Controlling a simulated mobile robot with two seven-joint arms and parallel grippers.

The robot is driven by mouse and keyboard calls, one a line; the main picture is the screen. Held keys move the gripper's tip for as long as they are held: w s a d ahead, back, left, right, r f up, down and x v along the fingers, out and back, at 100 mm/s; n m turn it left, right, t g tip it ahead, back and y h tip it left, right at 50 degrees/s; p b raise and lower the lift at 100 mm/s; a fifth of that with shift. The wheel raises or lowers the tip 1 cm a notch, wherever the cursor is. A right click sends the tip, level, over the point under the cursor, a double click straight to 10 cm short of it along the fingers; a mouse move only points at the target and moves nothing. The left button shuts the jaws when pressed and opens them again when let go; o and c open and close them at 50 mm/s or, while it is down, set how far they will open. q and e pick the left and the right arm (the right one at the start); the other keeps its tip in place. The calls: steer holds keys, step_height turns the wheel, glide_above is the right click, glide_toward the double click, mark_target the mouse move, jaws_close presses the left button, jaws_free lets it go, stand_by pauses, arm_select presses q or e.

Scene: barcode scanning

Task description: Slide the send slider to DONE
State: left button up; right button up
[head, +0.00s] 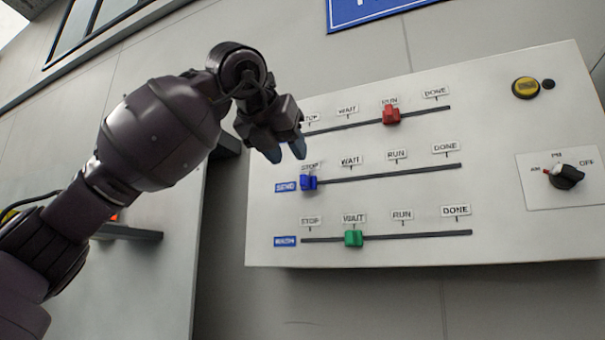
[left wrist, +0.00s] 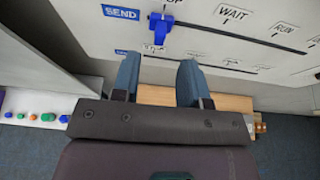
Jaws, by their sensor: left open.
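The send slider's blue knob (head: 308,183) sits at the STOP end of the middle track on the white panel. The blue SEND label (head: 286,187) is to its left, and the DONE mark (head: 446,149) is at the track's right end. My left gripper (head: 287,156) is open and empty, just above and left of the blue knob in the head view. In the left wrist view its two blue-grey fingertips (left wrist: 158,75) are apart, with the blue knob (left wrist: 160,33) beyond them and not between them. My right gripper is not in view.
A red knob (head: 391,115) is at RUN on the top track. A green knob (head: 353,239) is at WAIT on the bottom track. A yellow button (head: 525,88) and a black rotary knob (head: 566,177) are at the panel's right. The middle track right of the blue knob is clear.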

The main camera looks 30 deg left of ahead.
mark_target(302, 175)
arm_select(q)
steer(key=p+x, duration=0.1)
steer(key=x, duration=0.6)
steer(key=shift+w, duration=0.2)
jaws_close()
